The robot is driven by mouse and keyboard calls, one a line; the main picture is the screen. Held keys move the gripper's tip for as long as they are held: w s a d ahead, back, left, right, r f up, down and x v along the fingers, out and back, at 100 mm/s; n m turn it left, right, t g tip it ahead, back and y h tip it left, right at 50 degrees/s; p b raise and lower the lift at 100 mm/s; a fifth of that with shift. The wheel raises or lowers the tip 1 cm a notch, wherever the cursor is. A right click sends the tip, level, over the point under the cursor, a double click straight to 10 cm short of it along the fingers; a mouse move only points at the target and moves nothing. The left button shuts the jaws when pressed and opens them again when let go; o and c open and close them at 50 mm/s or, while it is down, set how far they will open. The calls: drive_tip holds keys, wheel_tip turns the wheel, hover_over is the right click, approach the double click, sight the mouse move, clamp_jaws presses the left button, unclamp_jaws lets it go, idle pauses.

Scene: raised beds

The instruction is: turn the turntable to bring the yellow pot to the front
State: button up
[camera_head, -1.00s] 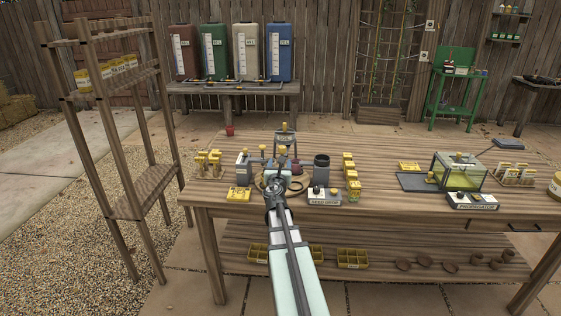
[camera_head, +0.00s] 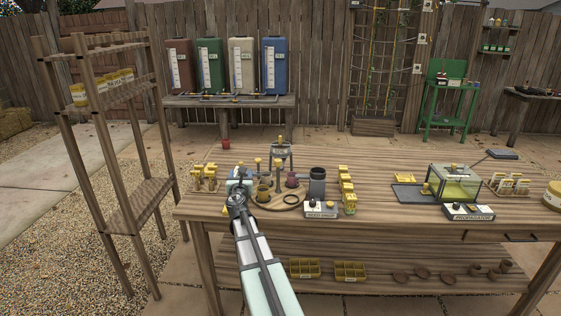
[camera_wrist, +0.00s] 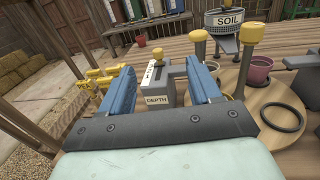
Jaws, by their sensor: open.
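The turntable (camera_head: 275,205) is a round wooden disc on the bench; its bare surface also shows in the wrist view (camera_wrist: 250,124). A dull yellow pot (camera_head: 263,194) stands on its left front part. A dark red pot (camera_head: 292,180) stands farther back to the right, and also shows in the wrist view (camera_wrist: 259,70). Upright posts with yellow knobs (camera_wrist: 250,34) rise at the disc. My gripper (camera_head: 239,178) is left of the turntable. In the wrist view its blue fingers (camera_wrist: 160,67) are apart and empty. The yellow pot is not clearly visible there.
A grey DEPTH block (camera_wrist: 157,84) with a yellow knob stands beyond my fingers. A black ring (camera_head: 291,197) lies at the disc's right. A SOIL hopper (camera_head: 280,151) stands behind, a dark cylinder (camera_head: 317,182) to the right. Yellow-labelled items (camera_head: 205,177) stand left.

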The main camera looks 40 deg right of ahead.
drive_tip(key=w, duration=0.2)
drive_tip(key=m+g+h, duration=0.6)
drive_tip(key=m+g, duration=0.1)
drive_tip(key=g, duration=0.3)
approach(280, 159)
drive_tip(key=x, duration=1.1)
drive_tip(key=shift+w+f, duration=0.2)
drive_tip(key=shift+f, duration=0.1)
drive_tip(key=shift+c, duration=0.3)
drive_tip(key=shift+t, duration=0.4)
drive_tip(key=c, duration=0.9)
